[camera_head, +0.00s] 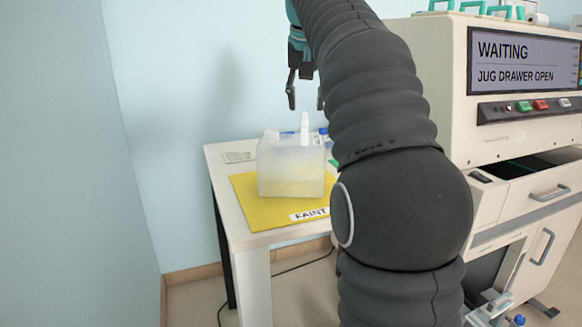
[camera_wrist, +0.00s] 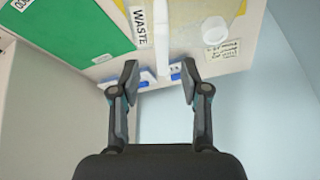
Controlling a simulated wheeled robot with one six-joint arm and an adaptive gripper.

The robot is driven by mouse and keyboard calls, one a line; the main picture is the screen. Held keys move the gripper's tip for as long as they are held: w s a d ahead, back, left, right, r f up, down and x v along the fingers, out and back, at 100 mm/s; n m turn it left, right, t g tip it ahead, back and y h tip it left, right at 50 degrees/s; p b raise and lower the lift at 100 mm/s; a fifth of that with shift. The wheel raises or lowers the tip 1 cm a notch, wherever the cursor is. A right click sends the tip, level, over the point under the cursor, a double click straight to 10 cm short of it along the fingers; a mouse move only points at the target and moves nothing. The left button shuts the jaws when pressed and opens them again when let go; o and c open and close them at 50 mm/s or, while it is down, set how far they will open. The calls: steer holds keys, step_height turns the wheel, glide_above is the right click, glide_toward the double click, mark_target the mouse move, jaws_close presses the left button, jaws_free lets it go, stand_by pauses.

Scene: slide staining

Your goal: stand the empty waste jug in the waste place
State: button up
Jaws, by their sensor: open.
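A translucent, boxy jug (camera_head: 290,168) with a white upright neck or cap stands upright on a yellow mat (camera_head: 250,208) on the white table. Its lower part looks yellowish; I cannot tell if that is liquid or the mat showing through. In the wrist view the jug's white cap (camera_wrist: 214,30) shows over the yellow mat. A green mat (camera_wrist: 85,35) lies beside it, with a WASTE label (camera_wrist: 139,27) between the two. My gripper (camera_head: 306,104) is open and empty, above the jug and apart from it. Its fingers also show in the wrist view (camera_wrist: 159,70).
The mat's front label (camera_head: 309,214) seems to read "FAINT". Blue-and-white items (camera_wrist: 180,72) lie at the table edge. At right, a machine's screen (camera_head: 523,62) reads "WAITING, JUG DRAWER OPEN". Its drawer (camera_head: 545,183) is open. A wall stands close on the left.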

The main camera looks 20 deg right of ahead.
mark_target(305, 115)
steer(key=b+x, duration=0.1)
steer(key=x, duration=0.4)
steer(key=shift+w+a, duration=0.1)
steer(key=shift+w, duration=0.1)
steer(key=shift+c, duration=0.3)
jaws_close()
